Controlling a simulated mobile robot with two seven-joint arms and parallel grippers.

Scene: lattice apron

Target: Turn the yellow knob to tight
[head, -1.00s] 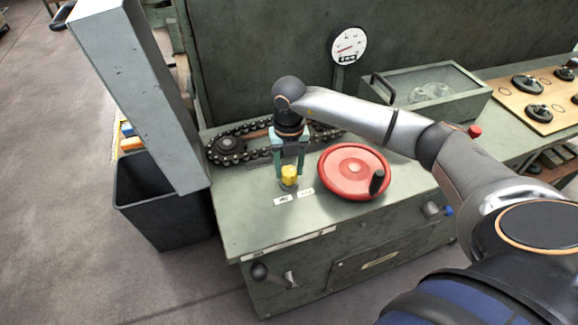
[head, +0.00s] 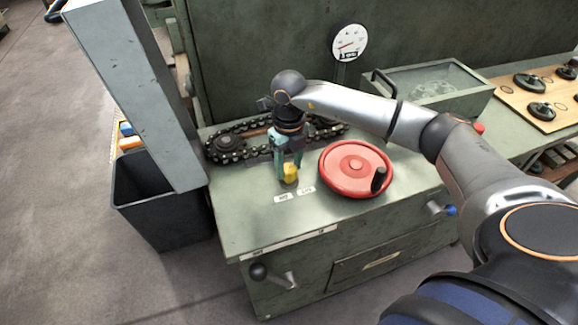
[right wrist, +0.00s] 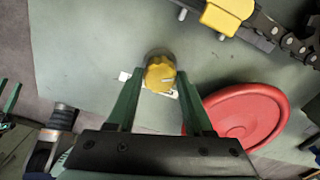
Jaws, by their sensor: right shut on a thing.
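The yellow knob (head: 290,172) stands on the green bench top, in front of the chain. My right gripper (head: 287,168) comes down on it from above, one finger on each side, shut on it. In the right wrist view the knob (right wrist: 160,74) sits between the fingertips of the gripper (right wrist: 157,85), with a pale mark on its top pointing right. Two small white labels (head: 283,198) lie in front of the knob; their lettering is too small to read. Green jaws that look like my left gripper (right wrist: 9,100) show cut off at the left edge of the wrist view.
A red handwheel (head: 345,180) with a black handle is close right of the knob. A chain on sprockets (head: 232,150) runs behind. A dial gauge (head: 349,43) and a glass-topped box (head: 430,88) stand farther back. A dark bin (head: 160,220) is left of the bench.

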